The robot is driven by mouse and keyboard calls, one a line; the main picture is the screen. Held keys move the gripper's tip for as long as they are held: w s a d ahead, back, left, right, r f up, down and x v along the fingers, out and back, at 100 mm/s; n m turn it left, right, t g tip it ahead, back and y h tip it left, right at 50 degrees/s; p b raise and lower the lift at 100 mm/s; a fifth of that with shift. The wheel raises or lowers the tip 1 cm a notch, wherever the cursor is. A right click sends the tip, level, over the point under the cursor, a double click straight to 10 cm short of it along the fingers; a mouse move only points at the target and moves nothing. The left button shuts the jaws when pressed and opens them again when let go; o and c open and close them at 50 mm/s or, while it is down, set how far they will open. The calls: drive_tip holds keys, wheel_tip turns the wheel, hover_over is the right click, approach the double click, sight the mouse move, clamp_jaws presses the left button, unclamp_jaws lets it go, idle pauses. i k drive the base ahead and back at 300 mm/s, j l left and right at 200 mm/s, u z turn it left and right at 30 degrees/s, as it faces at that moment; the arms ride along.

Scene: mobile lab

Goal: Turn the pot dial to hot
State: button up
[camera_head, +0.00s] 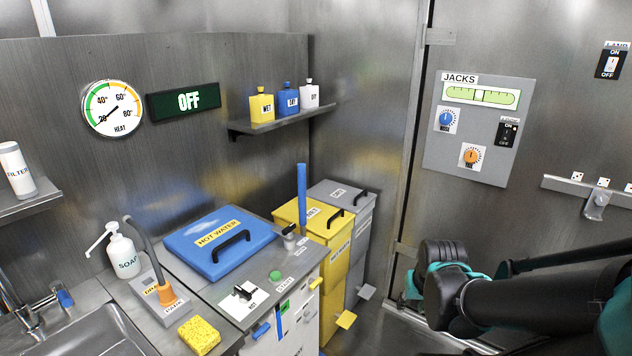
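The likely pot dial is a small black knob on a white plate (240,296), set in the metal counter in front of the blue hot water lid. Small print reading something like "HOT" shows at the plate's right side; which way the knob points is too small to tell. The blue lid (218,243) labelled HOT WATER is shut. The green sign (183,101) reads OFF. My arm reaches in from the right, well away from the dial; its gripper does not show.
A green button (275,276) and a small black-and-white fitting (290,236) are near the dial. A blue upright post (301,195) and yellow bin (315,216) stand right.

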sight(244, 295)
drive_tip(key=u, duration=1.3)
drive_tip(key=k+l+u, duration=0.1)
drive_tip(key=k+l, duration=0.05)
drive_tip(key=k, duration=0.1)
